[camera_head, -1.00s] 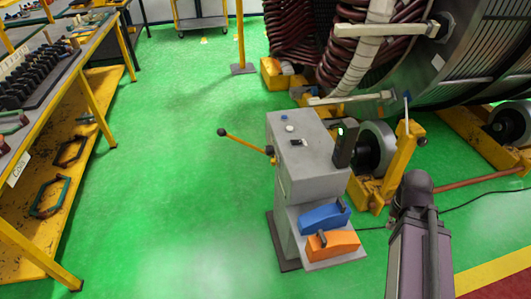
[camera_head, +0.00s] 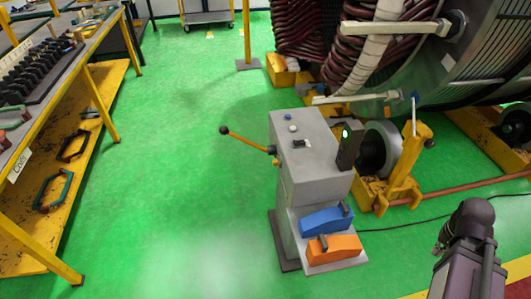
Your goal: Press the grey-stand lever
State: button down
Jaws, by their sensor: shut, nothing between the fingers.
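The grey stand (camera_head: 309,180) stands on the green floor in the middle of the view. Its lever (camera_head: 248,140) is a yellow rod that sticks out to the left from a pivot on the stand's upper left side. The rod rises slightly toward a black ball knob (camera_head: 224,130) at its free end. Nothing touches the lever. Part of my arm shows at the lower right, to the right of the stand and well apart from the lever. My gripper is not in view.
The stand carries a blue pedal (camera_head: 325,220), an orange pedal (camera_head: 334,248) and a dark box with a green light (camera_head: 346,144). A large stator (camera_head: 470,60) on yellow supports is behind it. A yellow workbench (camera_head: 104,95) is at the left. The floor left of the lever is clear.

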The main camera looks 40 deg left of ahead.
aim_at(223, 131)
jog(key=z, duration=0.1)
jog(key=k, duration=1.65)
jog(key=u, duration=1.15)
jog(key=i, duration=1)
